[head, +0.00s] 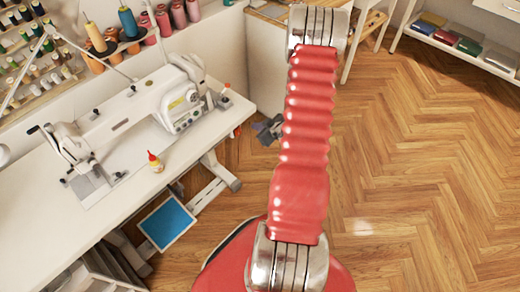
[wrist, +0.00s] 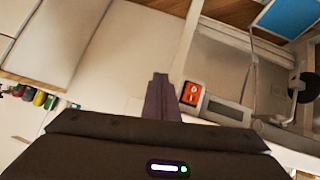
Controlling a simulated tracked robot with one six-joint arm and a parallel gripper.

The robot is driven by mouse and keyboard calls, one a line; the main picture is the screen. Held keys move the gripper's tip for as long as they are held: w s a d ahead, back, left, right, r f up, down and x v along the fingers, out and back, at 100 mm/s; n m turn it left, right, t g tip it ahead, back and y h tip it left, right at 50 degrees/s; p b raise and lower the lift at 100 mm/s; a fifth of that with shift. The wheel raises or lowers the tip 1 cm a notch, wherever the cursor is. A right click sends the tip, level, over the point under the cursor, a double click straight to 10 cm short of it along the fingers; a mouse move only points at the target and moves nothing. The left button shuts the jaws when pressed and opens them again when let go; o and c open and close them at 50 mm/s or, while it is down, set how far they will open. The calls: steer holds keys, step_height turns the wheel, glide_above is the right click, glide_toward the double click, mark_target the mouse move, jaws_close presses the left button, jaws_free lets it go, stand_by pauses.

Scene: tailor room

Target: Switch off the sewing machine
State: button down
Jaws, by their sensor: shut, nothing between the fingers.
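The white sewing machine (head: 165,100) stands on a white table (head: 50,205) at the left of the head view. A small red switch (wrist: 192,94) with white marks shows in the wrist view, at one end of a grey box (wrist: 226,110). A small red patch (head: 237,131) at the table's right edge in the head view may be the same switch. My gripper (wrist: 160,78) is shut and empty; its fingertips appear just left of the switch, and I cannot tell how far apart they are in depth. In the head view my gripper (head: 268,130) shows dark beside the table edge, partly hidden by my red arm.
A small yellow bottle with a red cap (head: 155,163) stands on the table. Thread spools (head: 128,22) line the wall behind. A blue pad (head: 167,222) lies low under the table, near the table legs (head: 215,180). The wooden floor at right is clear.

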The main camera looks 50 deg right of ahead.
steer(key=s+a+f+t+y, duration=0.2)
steer(key=s+a+f+t, duration=0.1)
steer(key=s+a+t, duration=0.2)
steer(key=s+t, duration=0.1)
steer(key=t, duration=0.1)
steer(key=shift+s+a+f+m+t, duration=0.3)
steer(key=shift+s+a+m, duration=0.1)
steer(key=shift+w, duration=0.1)
steer(key=w, duration=0.6)
steer(key=shift+w, duration=0.3)
steer(key=shift+w+a, duration=0.1)
steer(key=shift+w, duration=0.6)
stand_by(0.6)
steer(key=s, duration=0.7)
stand_by(0.8)
